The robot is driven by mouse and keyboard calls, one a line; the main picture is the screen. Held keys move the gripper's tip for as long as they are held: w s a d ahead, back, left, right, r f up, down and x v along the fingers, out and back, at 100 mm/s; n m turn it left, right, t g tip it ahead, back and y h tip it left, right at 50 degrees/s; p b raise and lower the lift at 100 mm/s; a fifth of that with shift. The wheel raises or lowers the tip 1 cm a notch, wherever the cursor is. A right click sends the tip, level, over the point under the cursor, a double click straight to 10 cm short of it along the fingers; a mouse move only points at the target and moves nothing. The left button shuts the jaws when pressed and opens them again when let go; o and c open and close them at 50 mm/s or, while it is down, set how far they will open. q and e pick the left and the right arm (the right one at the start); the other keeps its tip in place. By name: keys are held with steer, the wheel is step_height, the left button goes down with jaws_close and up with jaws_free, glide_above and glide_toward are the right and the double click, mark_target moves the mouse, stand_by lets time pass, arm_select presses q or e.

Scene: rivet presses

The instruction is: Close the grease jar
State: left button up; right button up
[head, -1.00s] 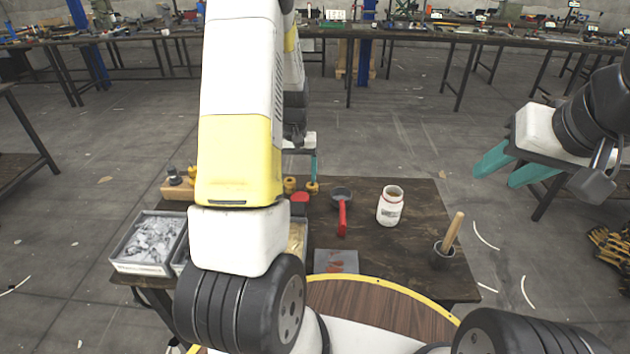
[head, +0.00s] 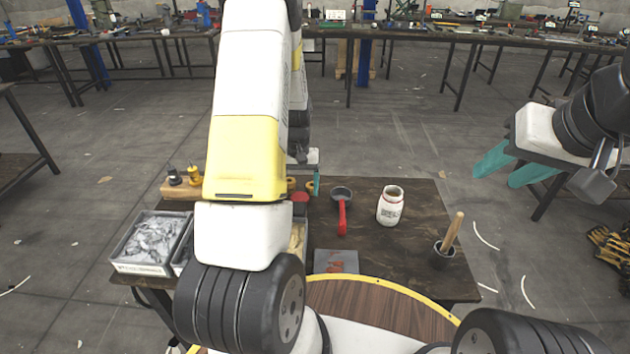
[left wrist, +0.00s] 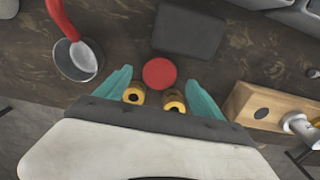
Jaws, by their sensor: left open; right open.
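The white grease jar (head: 390,206) stands upright and open-topped on the right half of the dark table. A round red lid (left wrist: 160,73) lies on the table in the left wrist view; in the head view a red piece (head: 300,197) shows partly behind my left arm. My left gripper (left wrist: 162,87) is open, pointing down, with teal fingers either side of the near edge of the lid, not gripping it. In the head view one finger (head: 317,181) shows beside the red piece. My right gripper (head: 506,172) is open and empty, right of the table.
Brass rings (left wrist: 152,102) stand close by the left fingers. Table between ladle and jar is clear.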

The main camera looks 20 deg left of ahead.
mark_target(300, 197)
arm_select(q)
step_height(300, 197, down, 3)
steer(key=shift+r, duration=0.2)
steer(key=shift+c, duration=0.5)
steer(key=c, duration=1.4)
step_height(300, 197, up, 10)
steer(key=shift+r, duration=0.1)
steer(key=shift+c, duration=0.2)
